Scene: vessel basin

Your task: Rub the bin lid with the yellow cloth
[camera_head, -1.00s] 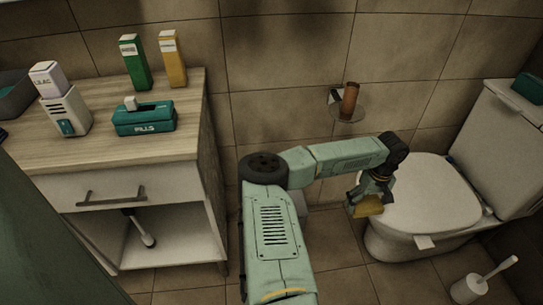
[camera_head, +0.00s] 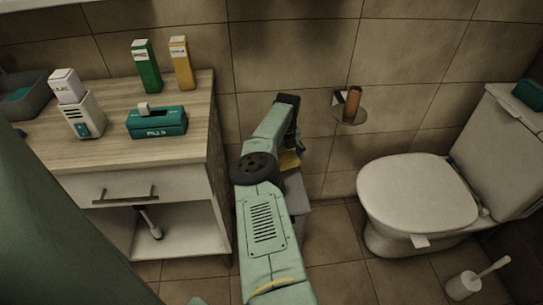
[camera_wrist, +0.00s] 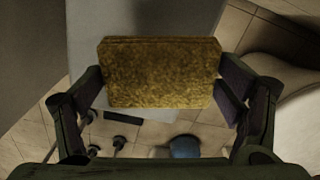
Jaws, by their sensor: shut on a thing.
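The yellow cloth (camera_head: 290,160) is a thick folded block in my gripper (camera_head: 292,148), partly hidden behind my arm in the head view. In the wrist view the cloth (camera_wrist: 160,72) lies across between both fingers, which are shut on it from the sides. A grey bin (camera_head: 298,194) stands on the floor between the cabinet and the toilet, largely covered by my arm. The cloth is above it in the head view. A pale grey surface (camera_wrist: 195,20), seemingly the bin lid, shows behind the cloth in the wrist view. I cannot tell whether they touch.
A wooden-topped cabinet (camera_head: 185,165) with several containers stands to the left. The toilet (camera_head: 415,190) is to the right. A roll holder (camera_head: 350,112) is on the tiled wall. A toilet brush (camera_head: 470,283) stands at lower right. Floor between bin and toilet is clear.

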